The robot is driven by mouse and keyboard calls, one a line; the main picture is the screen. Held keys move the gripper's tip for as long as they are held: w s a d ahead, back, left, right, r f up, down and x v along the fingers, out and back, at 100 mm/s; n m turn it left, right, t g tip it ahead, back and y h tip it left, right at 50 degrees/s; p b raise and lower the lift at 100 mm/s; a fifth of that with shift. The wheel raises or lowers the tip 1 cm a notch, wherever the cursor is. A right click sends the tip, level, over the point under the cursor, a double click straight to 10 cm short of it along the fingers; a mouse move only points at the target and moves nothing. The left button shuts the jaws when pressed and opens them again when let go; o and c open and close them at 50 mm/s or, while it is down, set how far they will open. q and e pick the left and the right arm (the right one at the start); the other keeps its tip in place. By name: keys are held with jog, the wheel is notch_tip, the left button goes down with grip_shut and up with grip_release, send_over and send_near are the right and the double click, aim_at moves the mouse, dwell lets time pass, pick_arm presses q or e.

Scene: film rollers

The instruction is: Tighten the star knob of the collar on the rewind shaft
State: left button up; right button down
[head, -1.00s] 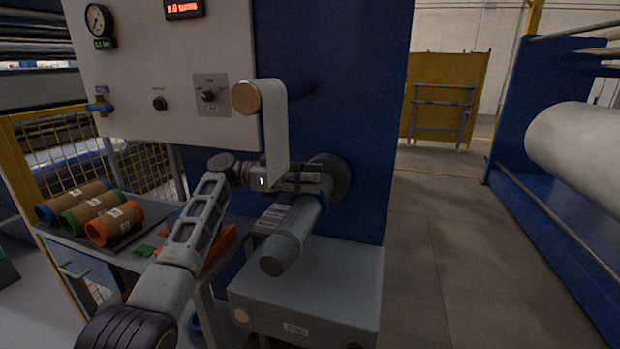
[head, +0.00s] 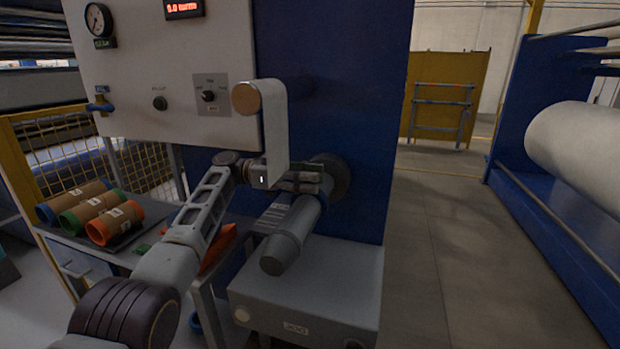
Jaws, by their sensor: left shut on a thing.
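The rewind shaft (head: 285,243) is a grey cylinder that sticks out toward me from a dark round flange (head: 342,178) on the blue machine wall. My left gripper (head: 318,180) is at the flange end of the shaft, just above it. Its fingers are shut at the place of the collar's star knob. The fingers and wrist hide the knob, and the collar cannot be made out clearly. My right gripper is not in view.
A white web (head: 275,135) hangs from a roller above my left wrist. A grey box (head: 310,290) stands below the shaft. Cardboard cores with coloured ends (head: 115,222) lie on a side table at left. The floor (head: 430,250) at right is clear.

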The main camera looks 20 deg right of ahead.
pick_arm(q)
jog(key=o, duration=1)
jog(key=shift+o, duration=0.2)
jog(key=shift+r, duration=0.15)
jog(key=shift+r, duration=4.8)
